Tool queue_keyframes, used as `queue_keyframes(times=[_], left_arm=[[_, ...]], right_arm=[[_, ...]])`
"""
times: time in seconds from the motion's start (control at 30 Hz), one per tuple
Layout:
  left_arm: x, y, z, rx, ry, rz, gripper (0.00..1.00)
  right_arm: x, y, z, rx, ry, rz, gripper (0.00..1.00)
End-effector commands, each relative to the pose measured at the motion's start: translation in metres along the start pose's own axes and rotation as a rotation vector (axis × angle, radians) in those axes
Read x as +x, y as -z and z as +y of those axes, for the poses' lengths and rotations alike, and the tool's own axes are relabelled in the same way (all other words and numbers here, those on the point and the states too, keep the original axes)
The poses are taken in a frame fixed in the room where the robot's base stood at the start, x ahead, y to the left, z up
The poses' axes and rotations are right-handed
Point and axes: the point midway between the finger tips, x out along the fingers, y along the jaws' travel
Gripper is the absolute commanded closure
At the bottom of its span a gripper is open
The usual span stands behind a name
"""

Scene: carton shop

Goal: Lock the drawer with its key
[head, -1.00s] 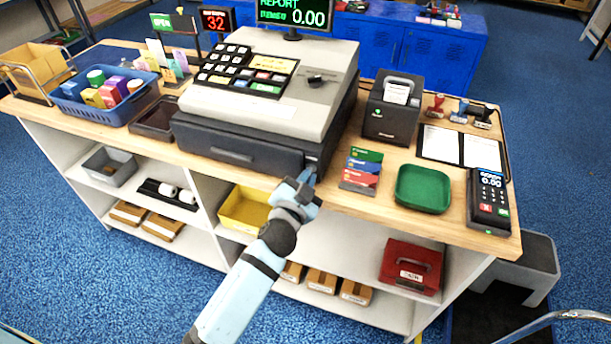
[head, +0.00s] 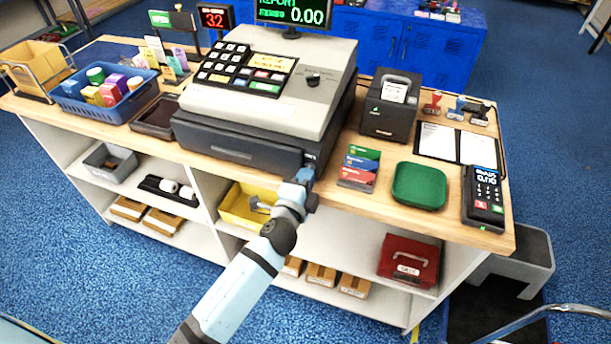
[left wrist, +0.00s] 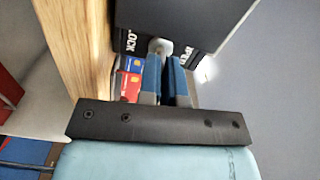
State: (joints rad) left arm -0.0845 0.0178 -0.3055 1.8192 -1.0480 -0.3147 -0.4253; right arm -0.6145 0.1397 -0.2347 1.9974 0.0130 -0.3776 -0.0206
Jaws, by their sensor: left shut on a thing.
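The cash drawer (head: 235,148) is a dark box under the register, and its front looks closed. My left gripper (head: 304,178) is at the right end of the drawer front. In the left wrist view, the blue fingers (left wrist: 166,82) are shut with their tips at a round silver lock part (left wrist: 160,47). A black plate with white lettering (left wrist: 130,42), partly reading "LOCK", surrounds it. The fingers are closed on the key, which they hide almost wholly; how deep it sits cannot be told. My right gripper is not in view.
The cash register (head: 270,95) stands on the drawer. Cards (head: 358,168), a green tray (head: 419,186) and a card terminal (head: 484,198) lie to the right on the wooden counter. A yellow bin (head: 240,212) is on the shelf below.

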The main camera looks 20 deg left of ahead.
Motion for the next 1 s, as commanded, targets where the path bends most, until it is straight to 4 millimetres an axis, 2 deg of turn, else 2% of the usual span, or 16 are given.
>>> queue_keyframes(times=[0.3,0.8,0.93,1.0], left_arm=[[0.0014,-0.0009,-0.0028,0.110,0.005,-0.001,1.00],[0.0016,-0.0009,-0.0031,0.129,0.006,-0.001,1.00],[0.0013,-0.0008,-0.0026,0.129,0.006,-0.001,0.70],[0.0010,-0.0007,-0.0019,0.129,0.004,-0.001,0.69]], right_arm=[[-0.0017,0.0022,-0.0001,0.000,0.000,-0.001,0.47],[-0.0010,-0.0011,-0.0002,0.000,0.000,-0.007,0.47],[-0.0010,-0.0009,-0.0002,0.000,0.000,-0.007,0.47],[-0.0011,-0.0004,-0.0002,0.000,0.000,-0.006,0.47]])
